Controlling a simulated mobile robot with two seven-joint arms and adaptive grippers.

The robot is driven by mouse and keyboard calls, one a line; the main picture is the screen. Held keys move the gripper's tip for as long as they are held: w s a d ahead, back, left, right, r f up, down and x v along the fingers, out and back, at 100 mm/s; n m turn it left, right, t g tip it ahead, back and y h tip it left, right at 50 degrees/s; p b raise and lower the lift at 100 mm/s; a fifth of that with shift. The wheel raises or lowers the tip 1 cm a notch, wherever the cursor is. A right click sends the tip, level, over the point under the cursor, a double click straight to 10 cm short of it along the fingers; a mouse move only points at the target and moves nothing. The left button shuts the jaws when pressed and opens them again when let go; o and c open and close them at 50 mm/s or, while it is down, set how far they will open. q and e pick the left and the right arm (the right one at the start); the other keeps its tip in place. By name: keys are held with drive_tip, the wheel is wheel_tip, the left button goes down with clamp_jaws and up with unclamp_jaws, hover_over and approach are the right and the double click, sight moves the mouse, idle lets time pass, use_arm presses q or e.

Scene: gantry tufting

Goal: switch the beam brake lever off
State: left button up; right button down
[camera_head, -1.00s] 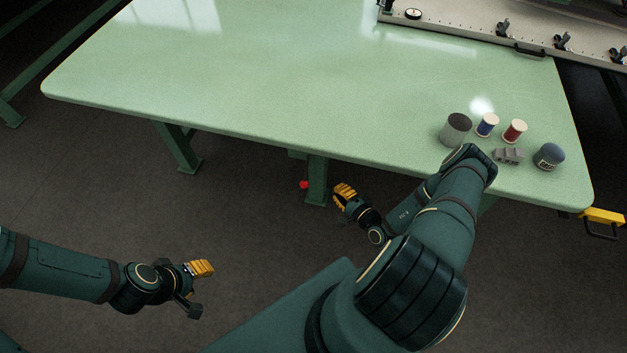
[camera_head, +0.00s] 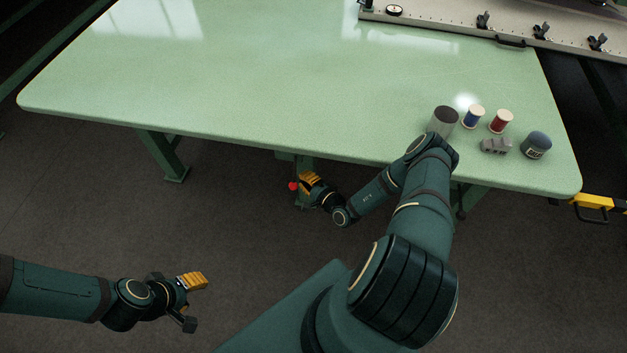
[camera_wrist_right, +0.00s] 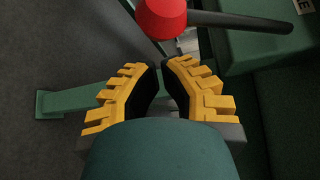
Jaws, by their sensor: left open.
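The brake lever has a red knob (camera_wrist_right: 160,18) on a dark rod (camera_wrist_right: 240,21), which runs to the right in the right wrist view. In the head view the red knob (camera_head: 293,186) shows below the table's front edge. My right gripper (camera_wrist_right: 160,64) has its yellow-backed fingertips nearly together, with nothing seen between them. The tips are just short of the knob; contact cannot be told. In the head view my right gripper (camera_head: 308,179) is right beside the knob. My left gripper (camera_head: 192,301) is open and empty, low at the left.
The pale green table (camera_head: 250,70) overhangs the lever, with green legs (camera_head: 163,155) below. A grey cup (camera_head: 443,121), blue spool (camera_head: 473,117), red spool (camera_head: 501,121), grey block (camera_head: 496,146) and dark jar (camera_head: 536,145) stand at its right end. A green housing (camera_wrist_right: 265,50) is beside the lever.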

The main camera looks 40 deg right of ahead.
drive_tip(key=shift+s+a+r, duration=0.15)
drive_tip(key=shift+s+a, duration=0.05)
drive_tip(key=shift+a, duration=0.2)
drive_tip(key=shift+s+a+r, duration=0.1)
drive_tip(key=shift+s+a, duration=0.05)
drive_tip(key=shift+a, duration=0.25)
use_arm(q)
drive_tip(key=shift+r, duration=0.15)
drive_tip(key=shift+w+r+p, duration=0.15)
drive_tip(key=shift+r+p, duration=0.45)
drive_tip(key=shift+p, duration=0.15)
use_arm(e)
drive_tip(key=shift+s+a+r+m, duration=0.15)
drive_tip(key=shift+s+a+m, duration=0.05)
drive_tip(key=shift+a+m, duration=0.1)
use_arm(q)
drive_tip(key=shift+r, duration=0.1)
use_arm(e)
drive_tip(key=shift+g, duration=0.3)
